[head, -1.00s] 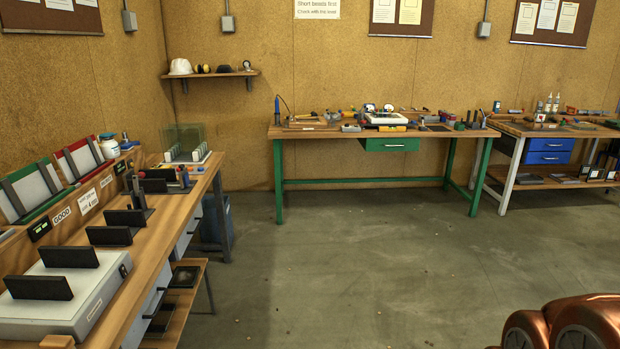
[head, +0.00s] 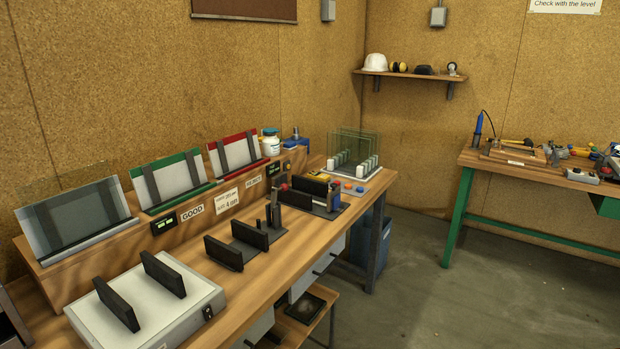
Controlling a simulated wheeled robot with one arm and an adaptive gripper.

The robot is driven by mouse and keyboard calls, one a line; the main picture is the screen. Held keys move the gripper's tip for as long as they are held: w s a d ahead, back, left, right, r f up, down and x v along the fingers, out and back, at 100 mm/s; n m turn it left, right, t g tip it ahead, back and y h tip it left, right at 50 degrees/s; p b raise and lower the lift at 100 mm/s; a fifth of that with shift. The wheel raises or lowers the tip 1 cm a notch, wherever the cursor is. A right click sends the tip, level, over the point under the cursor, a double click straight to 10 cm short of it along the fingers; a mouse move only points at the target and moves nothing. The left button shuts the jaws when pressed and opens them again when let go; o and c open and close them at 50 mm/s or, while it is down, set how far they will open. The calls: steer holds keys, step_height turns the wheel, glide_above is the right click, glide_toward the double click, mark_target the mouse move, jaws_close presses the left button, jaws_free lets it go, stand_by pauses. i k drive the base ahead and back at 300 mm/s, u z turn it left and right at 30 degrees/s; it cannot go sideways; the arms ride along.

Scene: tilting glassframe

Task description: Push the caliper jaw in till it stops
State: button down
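The long wooden bench (head: 284,262) runs along the left wall with several fixtures that carry pairs of upright black plates. A middle fixture (head: 236,242) has two black plates on a dark base with a dark post beside it. A farther fixture (head: 308,198) has black plates and a red-topped part. A pale grey box (head: 190,303) in front carries two more black plates. I cannot tell for certain which of these is the caliper or which plate is its jaw. My gripper is not in view.
Tilted panels stand in a grey frame (head: 72,220), a green frame (head: 177,181) and a red frame (head: 238,153) along the bench back. Glass panes (head: 354,148) stand in a rack at the far end. A green-legged table (head: 545,172) stands right. Floor between is clear.

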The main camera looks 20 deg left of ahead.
mark_target(333, 196)
steer(key=u, duration=0.8)
steer(key=i, duration=1.55)
steer(key=u, duration=0.7)
